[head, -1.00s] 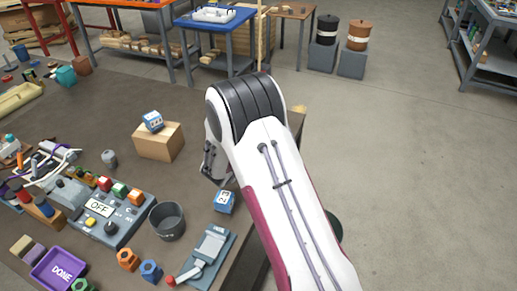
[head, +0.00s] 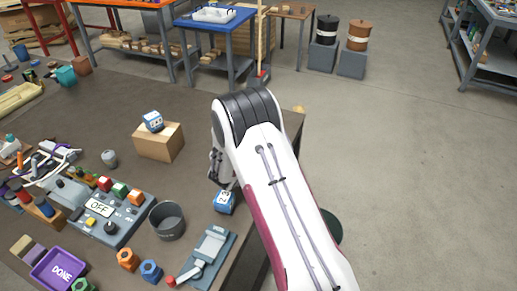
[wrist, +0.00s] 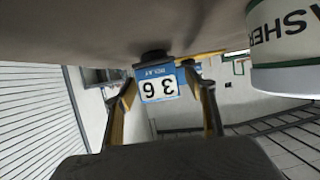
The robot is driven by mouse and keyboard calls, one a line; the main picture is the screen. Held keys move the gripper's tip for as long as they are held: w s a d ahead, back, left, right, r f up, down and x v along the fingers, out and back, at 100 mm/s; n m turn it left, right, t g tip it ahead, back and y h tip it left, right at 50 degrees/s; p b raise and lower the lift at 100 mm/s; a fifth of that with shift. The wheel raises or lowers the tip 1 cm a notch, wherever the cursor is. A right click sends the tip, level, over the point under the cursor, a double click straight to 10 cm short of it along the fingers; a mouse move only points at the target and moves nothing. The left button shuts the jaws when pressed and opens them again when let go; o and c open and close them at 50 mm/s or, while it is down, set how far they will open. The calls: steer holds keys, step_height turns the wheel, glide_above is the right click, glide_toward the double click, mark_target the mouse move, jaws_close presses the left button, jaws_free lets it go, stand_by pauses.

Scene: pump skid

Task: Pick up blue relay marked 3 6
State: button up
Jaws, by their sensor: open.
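The blue relay (head: 225,202) stands on the dark table near its right edge. In the wrist view the relay (wrist: 157,86) shows its white label, upside down, reading 3 6. My gripper (head: 221,182) is just above and behind the relay in the head view, partly hidden by my arm. In the wrist view its two open fingers (wrist: 160,88) appear on either side of the relay, with a gap on each side. How deep the relay sits between them I cannot tell.
Another blue relay (head: 153,121) sits on a cardboard box (head: 159,143). A dark bucket (head: 167,221), a grey clamp-like device (head: 207,252) and a control box marked OFF (head: 116,220) stand to the left. A white container with lettering (wrist: 284,35) is close by in the wrist view.

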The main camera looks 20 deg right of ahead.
stand_by(0.5)
steer(key=c, duration=1.3)
steer(key=shift+r, duration=0.1)
steer(key=shift+r, duration=4.9)
